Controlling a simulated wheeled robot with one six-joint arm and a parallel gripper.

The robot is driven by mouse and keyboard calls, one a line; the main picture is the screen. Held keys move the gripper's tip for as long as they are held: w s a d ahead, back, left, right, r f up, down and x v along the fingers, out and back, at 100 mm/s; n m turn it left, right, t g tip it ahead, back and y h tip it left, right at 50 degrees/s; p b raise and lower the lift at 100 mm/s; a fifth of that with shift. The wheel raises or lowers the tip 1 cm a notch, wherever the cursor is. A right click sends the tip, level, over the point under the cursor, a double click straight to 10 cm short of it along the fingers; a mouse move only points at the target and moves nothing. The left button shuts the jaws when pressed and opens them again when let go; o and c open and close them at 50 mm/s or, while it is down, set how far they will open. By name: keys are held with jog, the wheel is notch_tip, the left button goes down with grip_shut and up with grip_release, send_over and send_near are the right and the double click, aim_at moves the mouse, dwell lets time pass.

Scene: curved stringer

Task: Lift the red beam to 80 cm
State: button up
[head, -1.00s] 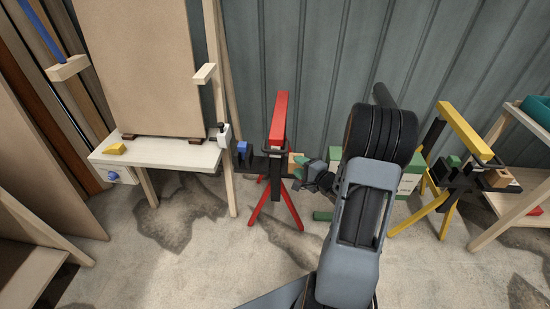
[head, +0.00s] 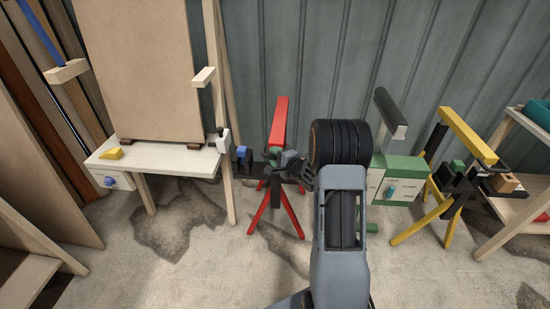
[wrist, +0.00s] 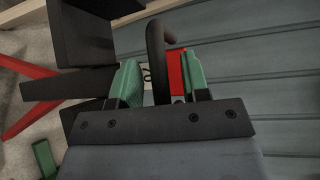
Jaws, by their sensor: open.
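In the wrist view a red piece (wrist: 176,72), apparently this beam, shows behind the right finger. My gripper (head: 283,155) is at the stand's dark middle part, just below the beam. In the wrist view its green-padded jaws (wrist: 161,82) are open, with a dark bent handle (wrist: 158,55) between them. My wrist hides part of the stand's right side.
A yellow beam (head: 467,135) stands on a similar stand to the right. A green and white box (head: 398,185) with a dark padded bar sits between them. A white shelf (head: 165,155) with a yellow block is left. A wooden rack (head: 520,205) is far right. Floor in front is clear.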

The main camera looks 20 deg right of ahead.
jog(key=shift+w, duration=0.1)
jog(key=shift+c, duration=0.4)
grip_shut()
